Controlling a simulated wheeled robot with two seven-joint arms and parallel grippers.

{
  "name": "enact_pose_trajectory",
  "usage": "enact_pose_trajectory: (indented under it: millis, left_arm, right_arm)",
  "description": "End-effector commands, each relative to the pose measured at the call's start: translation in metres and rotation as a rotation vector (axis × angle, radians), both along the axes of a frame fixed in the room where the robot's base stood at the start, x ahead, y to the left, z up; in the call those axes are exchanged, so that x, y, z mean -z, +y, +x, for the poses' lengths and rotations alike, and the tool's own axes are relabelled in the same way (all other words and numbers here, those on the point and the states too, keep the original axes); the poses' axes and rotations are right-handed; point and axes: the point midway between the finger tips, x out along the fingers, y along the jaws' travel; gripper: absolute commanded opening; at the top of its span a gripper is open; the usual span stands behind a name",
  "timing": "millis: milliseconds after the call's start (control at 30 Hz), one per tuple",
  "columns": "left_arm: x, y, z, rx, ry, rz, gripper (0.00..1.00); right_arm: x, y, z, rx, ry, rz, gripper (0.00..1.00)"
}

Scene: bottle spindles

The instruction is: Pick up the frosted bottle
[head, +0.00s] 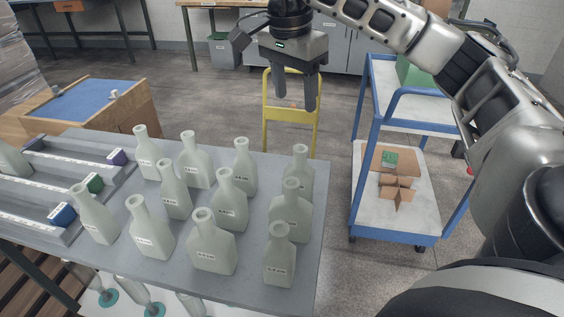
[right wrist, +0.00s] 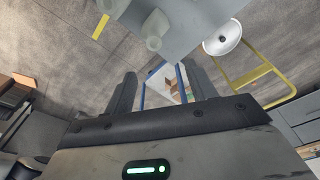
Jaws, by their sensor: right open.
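Several pale grey-green frosted bottles stand upright on the grey table (head: 262,292), each with a small label. They include a front right bottle (head: 280,262), a back right bottle (head: 300,165) and a back left bottle (head: 147,150). The frames do not single one out. My right gripper (head: 296,106) is open and empty, fingers down, above and beyond the table's far right corner, apart from every bottle. In the right wrist view its fingers (right wrist: 161,82) are spread, and a bottle (right wrist: 155,28) shows near the top. My left gripper is not in view.
A rack with long rails and purple, green and blue parts (head: 93,183) lies at the table's left. Another bottle (head: 12,160) lies on it. A blue trolley (head: 392,238) stands right, a yellow frame (head: 291,114) behind. The table's right front strip is bare.

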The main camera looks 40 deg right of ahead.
Motion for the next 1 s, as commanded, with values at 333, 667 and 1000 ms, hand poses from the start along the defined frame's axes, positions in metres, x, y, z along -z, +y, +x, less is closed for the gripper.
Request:
enact_pose_trajectory:
  millis: [333,667,1000]
  left_arm:
    - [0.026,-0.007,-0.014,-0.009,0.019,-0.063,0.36]
    - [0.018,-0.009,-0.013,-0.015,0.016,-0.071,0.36]
    - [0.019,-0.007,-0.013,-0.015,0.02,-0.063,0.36]
  right_arm:
    - [0.078,-0.008,0.0,0.0,0.004,0.003,0.56]
    - [0.102,-0.01,0.0,-0.002,0.001,0.002,0.56]
    - [0.146,-0.012,-0.002,-0.001,0.002,0.003,0.56]
